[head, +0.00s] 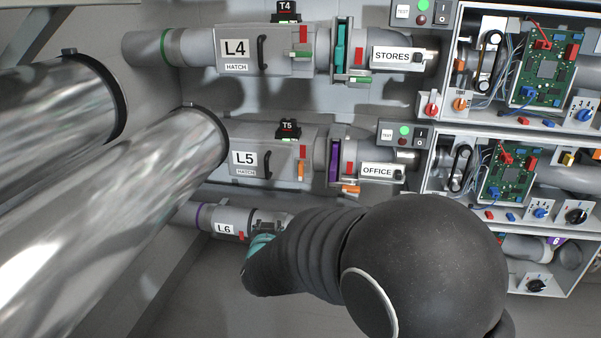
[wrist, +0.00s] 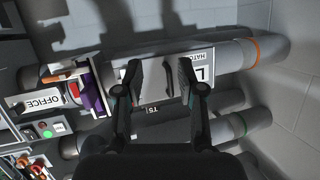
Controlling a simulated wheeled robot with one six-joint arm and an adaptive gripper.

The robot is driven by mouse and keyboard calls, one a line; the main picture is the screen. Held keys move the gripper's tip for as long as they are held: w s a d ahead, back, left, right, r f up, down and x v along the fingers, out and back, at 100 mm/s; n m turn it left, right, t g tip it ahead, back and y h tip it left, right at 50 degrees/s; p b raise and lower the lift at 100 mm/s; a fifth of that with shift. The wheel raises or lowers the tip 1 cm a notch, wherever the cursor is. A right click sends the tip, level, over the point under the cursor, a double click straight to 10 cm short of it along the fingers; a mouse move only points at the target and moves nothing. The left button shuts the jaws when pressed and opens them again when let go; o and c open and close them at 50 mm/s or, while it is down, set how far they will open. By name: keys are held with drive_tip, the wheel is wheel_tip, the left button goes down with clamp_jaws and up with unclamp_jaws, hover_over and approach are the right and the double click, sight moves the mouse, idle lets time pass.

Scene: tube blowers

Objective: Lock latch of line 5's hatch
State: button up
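Line 5's hatch (head: 244,172) is a grey box on the pipe, marked L5, with a black handle (head: 267,165). It looks closed. Its latch (head: 301,170) is an orange lever pointing down below a red block (head: 302,152) at the hatch's right end. In the wrist view, the picture is turned over and the hatch (wrist: 203,80) lies behind my gripper (wrist: 160,78). The two fingers are apart with nothing between them. I cannot see the latch in the wrist view; the fingers may hide it. In the head view my arm hides most of the gripper.
Line 4's hatch (head: 235,62) is above, with a green lever (head: 301,56) lying sideways. Line 6's pipe (head: 222,219) runs below, partly behind my arm. A purple gate (head: 334,160) and the OFFICE box (head: 377,171) stand right of the hatch. Large metal pipes (head: 110,220) fill the left.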

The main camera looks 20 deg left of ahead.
sight(300, 171)
drive_tip(key=w+d+r+m+t+h, duration=0.25)
drive_tip(key=w+d+r+t, duration=0.2)
drive_tip(key=r, duration=0.35)
drive_tip(key=shift+n, duration=0.35)
drive_tip(key=p+x, duration=0.1)
drive_tip(key=x, duration=1.1)
drive_tip(key=shift+w+a, duration=0.15)
drive_tip(key=shift+w, duration=0.25)
clamp_jaws()
